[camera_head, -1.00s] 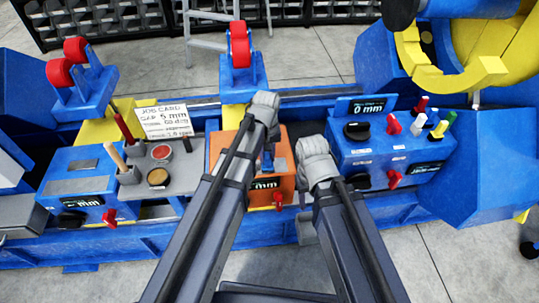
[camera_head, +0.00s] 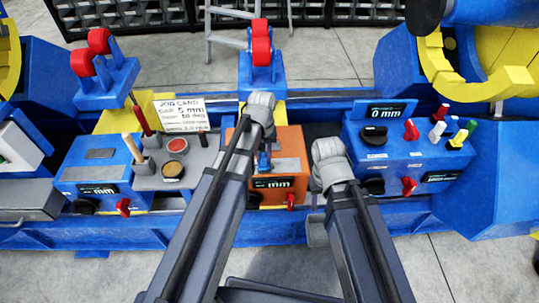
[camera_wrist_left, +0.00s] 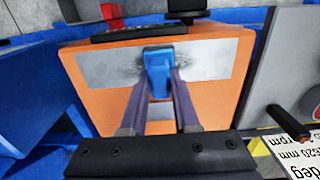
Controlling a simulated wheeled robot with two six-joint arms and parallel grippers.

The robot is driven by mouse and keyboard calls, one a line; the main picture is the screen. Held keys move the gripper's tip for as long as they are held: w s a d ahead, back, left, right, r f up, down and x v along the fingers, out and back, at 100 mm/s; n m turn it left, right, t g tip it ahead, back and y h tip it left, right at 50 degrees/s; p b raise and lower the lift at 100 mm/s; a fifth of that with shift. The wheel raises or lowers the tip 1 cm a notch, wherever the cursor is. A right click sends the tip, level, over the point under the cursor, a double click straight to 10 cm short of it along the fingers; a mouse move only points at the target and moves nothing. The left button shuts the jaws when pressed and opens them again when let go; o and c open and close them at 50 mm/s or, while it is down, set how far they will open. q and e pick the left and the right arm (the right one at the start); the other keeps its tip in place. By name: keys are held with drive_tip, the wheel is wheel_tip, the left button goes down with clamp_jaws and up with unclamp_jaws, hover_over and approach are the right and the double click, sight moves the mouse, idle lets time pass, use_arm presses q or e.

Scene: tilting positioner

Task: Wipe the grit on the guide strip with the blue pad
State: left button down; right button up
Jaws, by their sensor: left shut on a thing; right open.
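My left gripper (camera_wrist_left: 158,100) is shut on the blue pad (camera_wrist_left: 158,70), seen in the left wrist view. The pad is over the middle of the grey guide strip (camera_wrist_left: 215,60) on top of an orange block (camera_wrist_left: 85,75); I cannot tell whether it presses on it. Dark grit smudges (camera_wrist_left: 127,68) show on the strip at both sides of the pad. In the head view the orange block (camera_head: 290,145) is partly behind my left arm, with a bit of blue pad (camera_head: 264,160) below the wrist. My right gripper (camera_head: 329,165) is beside the block; its fingers are mostly hidden.
A blue box (camera_head: 365,155) with coloured knobs and a 0 mm display stands right of the block. At left are a grey tray (camera_head: 185,180) with round pots and handled tools, and a job card (camera_head: 182,115). Red rollers (camera_head: 261,45) stand behind.

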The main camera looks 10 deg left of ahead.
use_arm(q)
drive_tip(key=shift+s+a, duration=0.2)
drive_tip(key=shift+a, duration=0.7)
drive_tip(key=shift+s+a, duration=0.25)
drive_tip(key=shift+a, duration=0.6)
drive_tip(key=shift+s+a, duration=0.2)
drive_tip(key=shift+a, duration=0.7)
drive_tip(key=shift+r, duration=0.1)
wheel_tip(320, 180, up, 6)
drive_tip(key=p, duration=0.6)
drive_tip(key=shift+d, duration=0.1)
wheel_tip(320, 180, up, 3)
drive_tip(key=p, duration=0.3)
